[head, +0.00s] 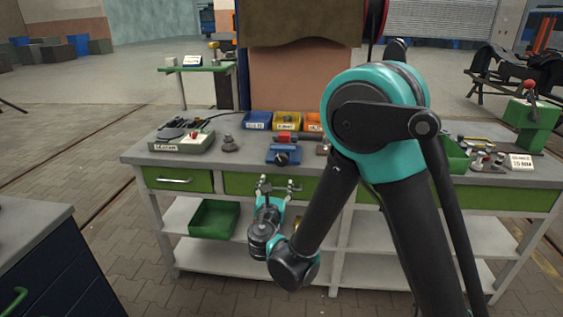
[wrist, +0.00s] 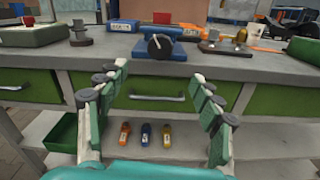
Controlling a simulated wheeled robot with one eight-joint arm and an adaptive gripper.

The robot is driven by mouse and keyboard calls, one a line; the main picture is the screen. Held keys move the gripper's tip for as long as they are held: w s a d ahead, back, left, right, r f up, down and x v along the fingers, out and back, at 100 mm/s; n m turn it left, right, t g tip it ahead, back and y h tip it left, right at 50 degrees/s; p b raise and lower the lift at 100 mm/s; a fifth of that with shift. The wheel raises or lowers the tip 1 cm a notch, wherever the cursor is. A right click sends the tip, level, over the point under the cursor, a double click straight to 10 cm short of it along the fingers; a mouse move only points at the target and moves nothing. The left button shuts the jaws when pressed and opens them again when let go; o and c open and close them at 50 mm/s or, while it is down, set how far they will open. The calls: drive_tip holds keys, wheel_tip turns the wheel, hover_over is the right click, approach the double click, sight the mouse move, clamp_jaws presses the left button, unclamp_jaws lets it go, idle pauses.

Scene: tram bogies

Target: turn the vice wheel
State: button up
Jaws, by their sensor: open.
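A blue vice (head: 283,149) stands on the grey workbench near its front edge. Its dark wheel (head: 282,158) faces the front. In the wrist view the vice (wrist: 145,48) is at the top centre, and its black wheel (wrist: 159,46) with a light handle mark faces me. My gripper (head: 278,185) is in front of the bench at drawer height, below the vice and apart from it. In the wrist view the fingers of my gripper (wrist: 160,92) are spread wide with nothing between them. My arm crosses the right part of the head view.
The workbench (head: 140,153) has green drawers and a lower shelf with a green bin (head: 213,218). Blue, yellow and orange bins stand behind the vice. A grey knobbed weight (head: 229,145) stands to its left. A dark cabinet (head: 40,260) is at the lower left.

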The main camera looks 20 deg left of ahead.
sight(281, 161)
drive_tip(key=x, duration=1.5)
drive_tip(key=shift+w+d, duration=0.1)
drive_tip(key=shift+w, duration=0.3)
drive_tip(key=c, duration=1.2)
